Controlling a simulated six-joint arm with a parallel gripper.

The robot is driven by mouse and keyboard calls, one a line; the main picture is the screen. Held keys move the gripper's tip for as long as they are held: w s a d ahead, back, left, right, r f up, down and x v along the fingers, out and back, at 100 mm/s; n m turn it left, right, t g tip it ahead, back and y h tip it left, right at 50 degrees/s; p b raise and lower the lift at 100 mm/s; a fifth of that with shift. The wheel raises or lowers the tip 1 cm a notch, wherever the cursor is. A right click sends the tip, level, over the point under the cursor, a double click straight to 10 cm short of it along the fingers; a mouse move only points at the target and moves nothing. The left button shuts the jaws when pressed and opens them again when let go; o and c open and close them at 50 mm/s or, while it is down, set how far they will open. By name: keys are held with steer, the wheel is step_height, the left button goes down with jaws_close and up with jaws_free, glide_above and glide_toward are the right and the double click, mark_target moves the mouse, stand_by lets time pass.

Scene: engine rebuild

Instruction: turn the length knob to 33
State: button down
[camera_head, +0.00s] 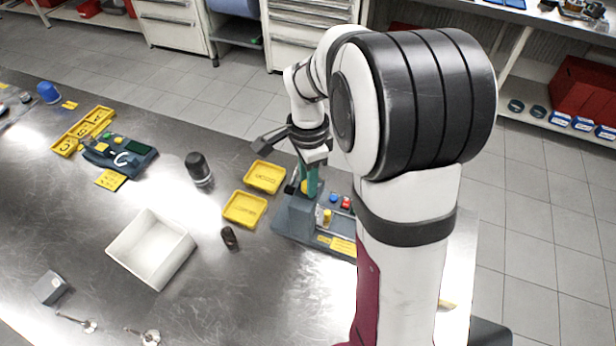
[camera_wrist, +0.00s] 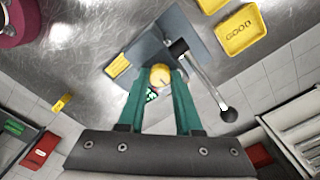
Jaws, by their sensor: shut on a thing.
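The yellow round length knob (camera_wrist: 160,76) sits on a grey machine (camera_wrist: 184,22) in the wrist view, with a dark mark on its face. My gripper (camera_wrist: 162,72) has two green fingers, one on each side of the knob, and is shut on it. A small green display (camera_wrist: 152,95) shows just below the knob, partly between the fingers; its digits are too small to read. In the head view, my gripper (camera_head: 309,180) reaches down at the grey machine (camera_head: 293,222), and the arm covers part of the machine.
A lever with a black ball end (camera_wrist: 228,114) projects close to the right finger. Yellow trays (camera_head: 245,209) lie left of the machine, one marked GOOD (camera_wrist: 242,33). A white bin (camera_head: 150,250) and a dark cylinder (camera_head: 199,169) stand farther left. Bare bench lies between them.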

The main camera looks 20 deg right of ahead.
stand_by(0.3)
steer(key=c, duration=0.6)
jaws_free()
step_height(320, 180, up, 16)
